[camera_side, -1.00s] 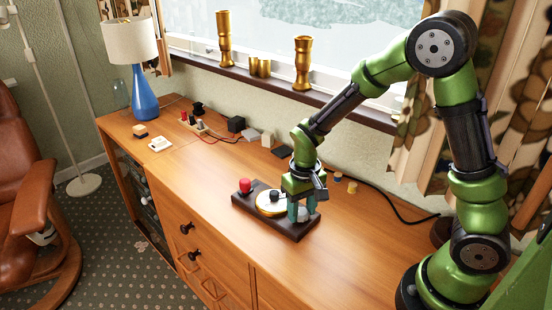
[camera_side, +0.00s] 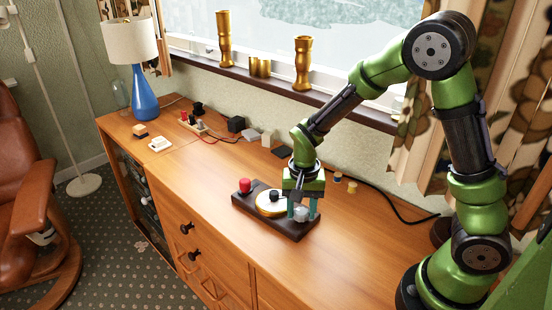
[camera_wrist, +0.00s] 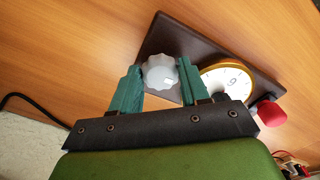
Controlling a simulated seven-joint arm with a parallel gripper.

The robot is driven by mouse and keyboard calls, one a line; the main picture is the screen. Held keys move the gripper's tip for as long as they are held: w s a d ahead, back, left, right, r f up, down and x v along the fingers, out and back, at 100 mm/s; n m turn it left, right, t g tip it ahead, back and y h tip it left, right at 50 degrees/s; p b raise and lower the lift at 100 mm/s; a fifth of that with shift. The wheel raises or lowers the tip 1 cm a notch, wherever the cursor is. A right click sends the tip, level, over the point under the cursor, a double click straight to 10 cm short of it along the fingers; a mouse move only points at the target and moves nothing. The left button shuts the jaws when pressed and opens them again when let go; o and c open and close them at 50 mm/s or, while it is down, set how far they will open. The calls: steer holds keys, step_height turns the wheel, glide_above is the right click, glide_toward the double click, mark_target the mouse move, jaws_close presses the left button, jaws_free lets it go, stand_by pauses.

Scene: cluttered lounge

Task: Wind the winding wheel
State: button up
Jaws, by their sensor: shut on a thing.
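A dark brown board (camera_side: 298,235) lies on the wooden sideboard and also shows in the wrist view (camera_wrist: 172,38). It carries a pale grey scalloped wheel (camera_side: 301,213), a gold-rimmed white dial with a black knob (camera_side: 274,196) and a red knob (camera_side: 245,185). In the wrist view the scalloped wheel (camera_wrist: 160,73) sits between the two green fingers of my gripper (camera_wrist: 157,84). My gripper (camera_side: 302,208) points down and is shut on this wheel. The wrist view also shows part of the dial (camera_wrist: 228,78) and the red knob (camera_wrist: 268,111).
Small spools (camera_side: 352,186) and a black cable (camera_side: 395,209) lie behind the board at right. Blocks and wired parts (camera_side: 236,124) stand at the back left, near a blue lamp (camera_side: 145,95). The sideboard top (camera_side: 200,172) left of the board is clear.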

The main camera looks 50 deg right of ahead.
mark_target(301, 212)
steer(key=shift+w+r, duration=0.1)
steer(key=o, duration=0.8)
step_height(301, 212, up, 17)
steer(key=shift+f, duration=0.1)
stand_by(0.4)
